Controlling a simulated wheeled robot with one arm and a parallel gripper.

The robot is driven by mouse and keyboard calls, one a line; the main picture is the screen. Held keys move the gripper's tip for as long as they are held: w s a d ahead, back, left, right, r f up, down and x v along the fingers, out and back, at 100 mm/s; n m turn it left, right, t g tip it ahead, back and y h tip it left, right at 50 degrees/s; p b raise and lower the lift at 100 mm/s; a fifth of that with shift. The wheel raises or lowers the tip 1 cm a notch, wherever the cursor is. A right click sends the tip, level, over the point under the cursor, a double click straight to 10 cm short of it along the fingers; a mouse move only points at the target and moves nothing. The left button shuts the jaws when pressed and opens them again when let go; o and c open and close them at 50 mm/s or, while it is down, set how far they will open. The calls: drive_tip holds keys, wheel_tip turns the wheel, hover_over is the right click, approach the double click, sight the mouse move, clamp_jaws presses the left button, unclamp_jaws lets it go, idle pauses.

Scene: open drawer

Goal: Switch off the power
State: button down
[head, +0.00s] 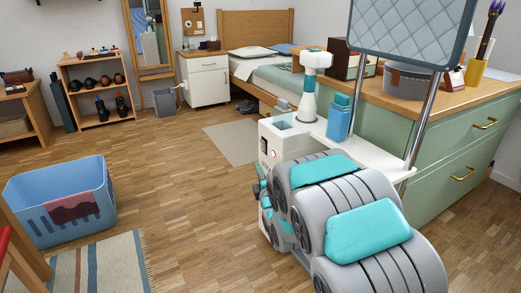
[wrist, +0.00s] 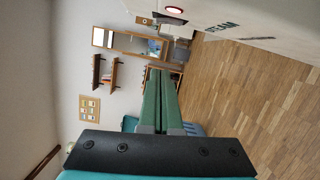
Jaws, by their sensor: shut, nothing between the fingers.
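A white garment steamer (head: 265,145) stands on the floor in front of the green cabinet, with chrome poles and a quilted board above it.
The green cabinet (head: 440,150) is behind the steamer on the right. A blue laundry basket (head: 60,225) and a striped rug (head: 100,265) lie to the left. A bed (head: 255,35) and nightstand (head: 204,82) are at the back. The wooden floor (head: 170,190) left of the steamer is clear.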

sight(264, 148)
idle(0.3)
drive_tip(key=shift+w+r+b, duration=0.1)
drive_tip(key=shift+w+r, duration=0.05)
drive_tip(key=shift+w, duration=1.8)
drive_tip(key=shift+w+r+b, duration=0.1)
drive_tip(key=shift+w+r, duration=0.05)
drive_tip(key=shift+w, duration=1.75)
drive_tip(key=shift+w+r+b, duration=0.1)
drive_tip(key=shift+w+r, duration=0.05)
drive_tip(key=shift+w, duration=1.8)
drive_tip(key=shift+w+d+b, duration=0.2)
drive_tip(key=shift+d+b, duration=0.1)
drive_tip(key=shift+d, duration=0.05)
drive_tip(key=shift+a+r, duration=0.1)
drive_tip(key=shift+r, duration=0.05)
